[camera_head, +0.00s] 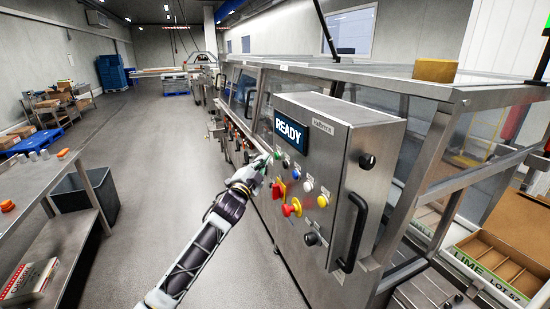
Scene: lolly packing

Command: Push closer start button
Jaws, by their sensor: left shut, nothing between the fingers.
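The closer's control panel (319,221) is a steel box with a lit display (290,131) reading READY. A green button (278,154) sits below the display at the left end of a slanting row of small buttons. My left gripper (266,161) is shut and empty, with its fingertips at the left edge of the panel beside the green button. I cannot tell whether they touch it. My right gripper is not in view.
A black handle (354,233) sticks out from the panel's right side. An open cardboard box (510,238) marked LIME lies at the right. A steel table (40,195) and a dark bin (84,190) stand at the left. The aisle floor (150,130) is clear.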

